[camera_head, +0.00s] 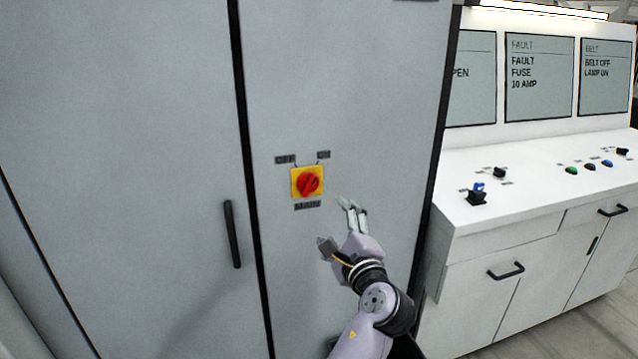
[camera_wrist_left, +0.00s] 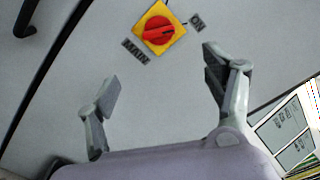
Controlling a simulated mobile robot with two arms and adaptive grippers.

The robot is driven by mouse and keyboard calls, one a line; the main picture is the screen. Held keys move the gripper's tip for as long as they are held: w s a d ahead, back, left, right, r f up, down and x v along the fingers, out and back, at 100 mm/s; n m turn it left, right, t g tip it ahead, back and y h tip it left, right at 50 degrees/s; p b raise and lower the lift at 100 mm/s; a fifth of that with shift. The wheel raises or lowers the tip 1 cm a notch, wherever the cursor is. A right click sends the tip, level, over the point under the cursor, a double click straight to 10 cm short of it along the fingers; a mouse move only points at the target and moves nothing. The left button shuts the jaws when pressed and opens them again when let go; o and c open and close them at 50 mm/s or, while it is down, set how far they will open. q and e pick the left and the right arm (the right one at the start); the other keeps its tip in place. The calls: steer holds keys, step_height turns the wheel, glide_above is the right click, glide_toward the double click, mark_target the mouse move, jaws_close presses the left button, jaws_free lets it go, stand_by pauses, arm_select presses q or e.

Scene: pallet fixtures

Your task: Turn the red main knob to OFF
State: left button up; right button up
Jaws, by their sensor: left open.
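The red main knob (camera_head: 308,184) sits on a yellow square plate on the grey cabinet door. An OFF label (camera_head: 285,160) is up left of it, an ON label (camera_head: 323,154) up right, and a MAIN label (camera_head: 307,205) below. The knob's grip slants toward the ON side. The knob also shows in the left wrist view (camera_wrist_left: 158,30), beyond the fingertips. My left gripper (camera_head: 333,221) is open and empty, below and right of the knob, apart from it. Its two fingers spread wide in the wrist view (camera_wrist_left: 160,75). My right gripper is not in view.
A black vertical door handle (camera_head: 232,234) stands left of the knob. A white control desk (camera_head: 540,185) with small switches, buttons and screens stands to the right of the cabinet. The door face around the knob is clear.

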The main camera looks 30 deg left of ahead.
arm_select(q)
steer(key=p, duration=0.2)
glide_toward(311, 188)
steer(key=p+x, duration=0.3)
steer(key=x, duration=0.5)
steer(key=shift+a+r, duration=0.15)
steer(key=shift+w+a, duration=0.3)
steer(key=shift+w, duration=0.05)
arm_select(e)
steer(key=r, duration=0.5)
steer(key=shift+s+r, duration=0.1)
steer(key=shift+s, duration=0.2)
arm_select(q)
steer(key=c, duration=1.2)
steer(key=shift+o, duration=0.2)
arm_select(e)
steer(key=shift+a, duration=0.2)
